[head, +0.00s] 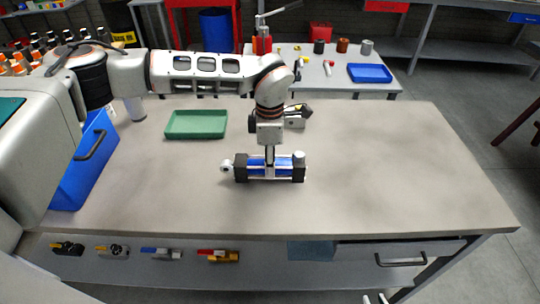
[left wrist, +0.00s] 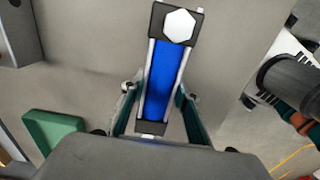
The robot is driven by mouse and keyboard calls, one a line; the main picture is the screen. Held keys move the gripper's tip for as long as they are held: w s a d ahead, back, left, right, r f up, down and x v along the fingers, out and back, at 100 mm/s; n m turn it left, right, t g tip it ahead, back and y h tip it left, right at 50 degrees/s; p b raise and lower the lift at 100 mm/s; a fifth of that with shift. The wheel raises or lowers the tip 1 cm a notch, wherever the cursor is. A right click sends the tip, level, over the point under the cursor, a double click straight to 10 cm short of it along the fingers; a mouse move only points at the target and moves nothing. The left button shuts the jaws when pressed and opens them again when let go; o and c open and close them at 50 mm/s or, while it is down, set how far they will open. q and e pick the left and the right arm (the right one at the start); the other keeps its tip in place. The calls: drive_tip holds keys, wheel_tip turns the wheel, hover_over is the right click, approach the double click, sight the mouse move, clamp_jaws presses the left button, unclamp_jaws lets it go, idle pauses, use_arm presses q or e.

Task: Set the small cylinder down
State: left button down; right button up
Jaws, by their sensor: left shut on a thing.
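The small cylinder (head: 285,173) has a blue barrel, black end blocks and pale rods. It lies level over the middle of the grey workbench (head: 390,185), with a rod eye at its left end. My left gripper (head: 269,160) points straight down and is shut on the barrel from above. In the left wrist view, the cylinder (left wrist: 165,75) lies lengthwise between the two fingers (left wrist: 158,108), its white hexagonal piece at the far end. I cannot tell whether its underside touches the bench. My right gripper is not clearly seen.
A green tray (head: 196,125) lies behind and left of the cylinder. A dark and grey part (head: 296,118) sits behind my gripper. A blue bin (head: 86,165) stands at the bench's left end. The bench's right half is clear. Several small parts lie on the shelf below.

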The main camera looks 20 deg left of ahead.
use_arm(q)
drive_tip(key=shift+r, duration=0.15)
drive_tip(key=c, duration=1.5)
unclamp_jaws()
wheel_tip(320, 180, up, 12)
drive_tip(key=shift+f, duration=0.1)
drive_tip(key=shift+s, duration=0.1)
